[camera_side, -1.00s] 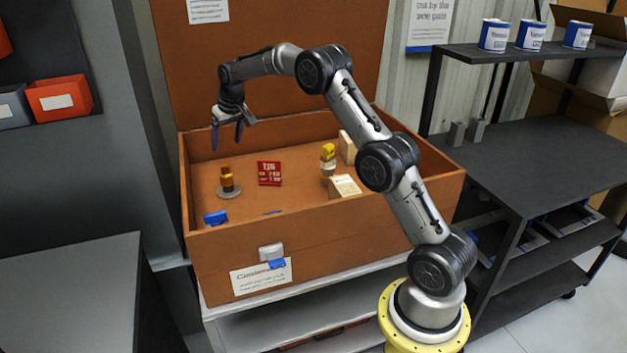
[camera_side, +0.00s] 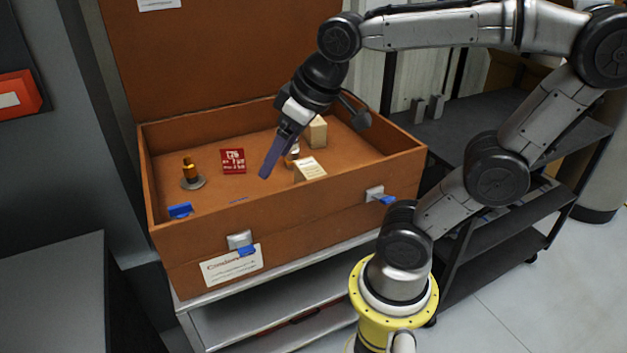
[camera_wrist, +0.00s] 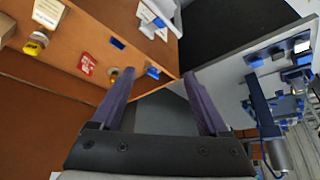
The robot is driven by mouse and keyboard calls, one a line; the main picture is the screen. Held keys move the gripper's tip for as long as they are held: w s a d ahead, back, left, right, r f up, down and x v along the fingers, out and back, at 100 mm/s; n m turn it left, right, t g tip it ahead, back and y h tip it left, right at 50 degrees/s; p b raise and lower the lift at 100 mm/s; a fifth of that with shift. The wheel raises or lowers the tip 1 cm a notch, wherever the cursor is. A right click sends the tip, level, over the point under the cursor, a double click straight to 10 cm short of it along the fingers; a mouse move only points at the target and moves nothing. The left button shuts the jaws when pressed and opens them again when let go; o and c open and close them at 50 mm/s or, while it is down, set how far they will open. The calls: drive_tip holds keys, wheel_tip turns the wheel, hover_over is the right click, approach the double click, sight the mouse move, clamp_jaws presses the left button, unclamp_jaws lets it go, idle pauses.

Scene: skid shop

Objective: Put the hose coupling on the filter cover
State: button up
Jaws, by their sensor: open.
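What looks like the hose coupling, a brass and orange fitting (camera_side: 189,169), stands upright at the left inside the brown case. It is on a flat grey disc, likely the filter cover (camera_side: 196,184); the exact contact is too small to tell. My gripper (camera_side: 280,150) is above the middle right of the case, tilted, well away from both. In the wrist view my gripper (camera_wrist: 159,80) has its two purple fingers apart with nothing between them. There the fitting (camera_wrist: 113,73) shows beside the left finger; the disc cannot be made out.
The open case (camera_side: 163,235) has raised walls and an upright lid. Inside are a red card (camera_side: 233,161), two pale boxes (camera_side: 310,169) and a yellow-topped item (camera_wrist: 36,43). The yellow-topped item is mostly behind my gripper in the side view. A dark shelf unit stands right.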

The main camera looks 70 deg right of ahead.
drive_tip(key=s+a+f, duration=0.1)
drive_tip(key=s+f, duration=0.2)
drive_tip(key=s, duration=0.3)
drive_tip(key=shift+s+f+n, duration=0.2)
drive_tip(key=shift+f+n, duration=0.1)
drive_tip(key=shift+f, duration=0.05)
drive_tip(key=shift+a, duration=0.1)
idle(0.7)
